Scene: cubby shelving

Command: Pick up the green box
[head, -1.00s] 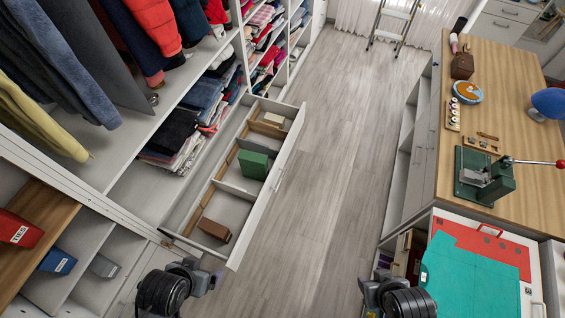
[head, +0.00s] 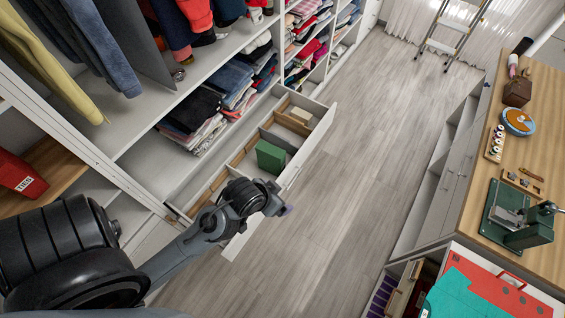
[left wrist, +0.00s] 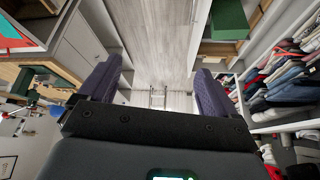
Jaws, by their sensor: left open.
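The green box (head: 270,157) stands in a compartment of the open white drawer (head: 318,138). In the left wrist view the green box (left wrist: 228,20) shows at the top, right of centre, beyond the right finger. My left gripper (head: 286,210) hangs at the drawer's near end, below and apart from the green box in the head view. In the left wrist view its two purple fingers (left wrist: 158,88) are spread with nothing between them. My left wrist hides part of the drawer's near compartments. My right gripper is not in view.
Brown dividers split the drawer, and a beige box (head: 300,115) lies at its far end. Shelves with folded clothes (head: 205,105) stand behind it. A wooden workbench (head: 515,150) with a green press (head: 520,217) is at the right. The grey floor (head: 370,150) between is clear.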

